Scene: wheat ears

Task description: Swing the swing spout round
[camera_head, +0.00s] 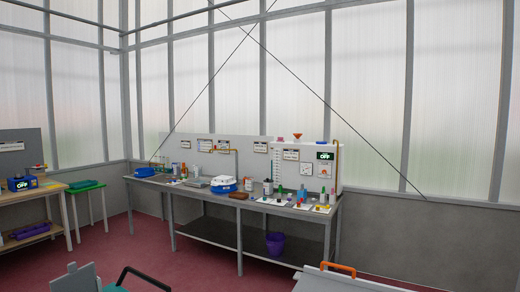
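A long grey bench (290,212) stands against the far wall, well away from me. At its right end a thin brownish curved pipe (338,152) rises beside a white panel with an "OFF" display (325,156). Another thin bent pipe (236,156) stands near the middle of the back panel. Either may be the swing spout; both are too small to tell for sure, and so is which way a spout points. Neither of my grippers is in view.
The bench holds a blue-and-white device (224,184), bottles and small coloured items. A purple bucket (275,244) sits on its lower shelf. A wooden table (50,193) and green-topped stool (86,186) stand left. Red floor (150,248) lies open before the bench. An orange handle (338,268) shows at the bottom.

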